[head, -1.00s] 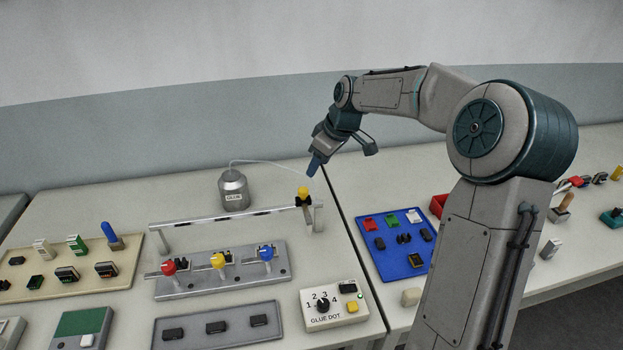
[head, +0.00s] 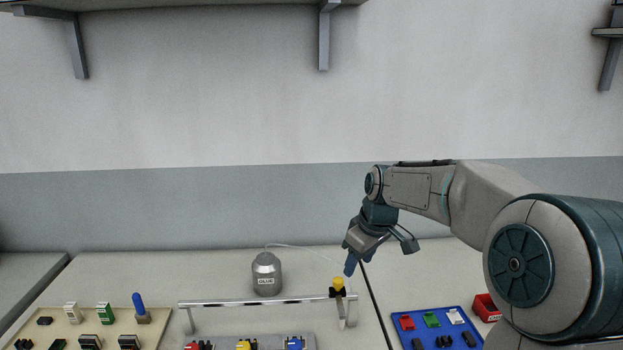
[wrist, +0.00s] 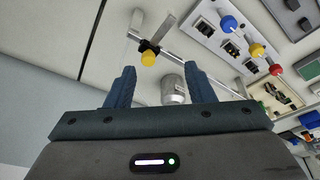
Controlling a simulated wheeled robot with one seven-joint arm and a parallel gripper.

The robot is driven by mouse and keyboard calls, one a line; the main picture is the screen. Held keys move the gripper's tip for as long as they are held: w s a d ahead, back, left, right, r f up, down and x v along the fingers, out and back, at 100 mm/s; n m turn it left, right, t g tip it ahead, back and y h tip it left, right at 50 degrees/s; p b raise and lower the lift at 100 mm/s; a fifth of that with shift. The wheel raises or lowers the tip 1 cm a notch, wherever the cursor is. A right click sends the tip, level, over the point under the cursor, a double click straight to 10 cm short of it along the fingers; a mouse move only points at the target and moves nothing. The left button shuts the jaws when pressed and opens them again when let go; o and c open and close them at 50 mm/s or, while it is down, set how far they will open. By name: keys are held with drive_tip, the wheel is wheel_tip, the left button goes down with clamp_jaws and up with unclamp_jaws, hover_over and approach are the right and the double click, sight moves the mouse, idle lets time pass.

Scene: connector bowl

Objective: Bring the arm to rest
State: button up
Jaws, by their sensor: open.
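My gripper (head: 355,262) hangs fingers-down above the back of the table, near the right end of the metal rail. In the wrist view my gripper (wrist: 160,88) has its two blue fingers wide apart with nothing held between them. The yellow-knobbed slider (head: 338,287) on the rail (head: 255,301) is just below and left of the fingertips in the head view. It also shows beyond the fingers in the wrist view (wrist: 149,57). My gripper appears clear of it.
A grey glue can (head: 266,275) stands behind the rail, with a thin tube running right. A blue tray (head: 463,328) and red bin (head: 486,308) lie right. A beige board (head: 100,330) lies left. A shelf (head: 200,4) hangs overhead on the wall.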

drive_tip(key=s+d+f+m+t+h, duration=0.1)
drive_tip(key=s+m, duration=0.7)
drive_tip(key=s, duration=1.8)
drive_tip(key=shift+s+d+f+h, duration=0.35)
drive_tip(key=shift+d+f+h, duration=0.05)
drive_tip(key=shift+d+f, duration=0.15)
drive_tip(key=shift+c, duration=0.3)
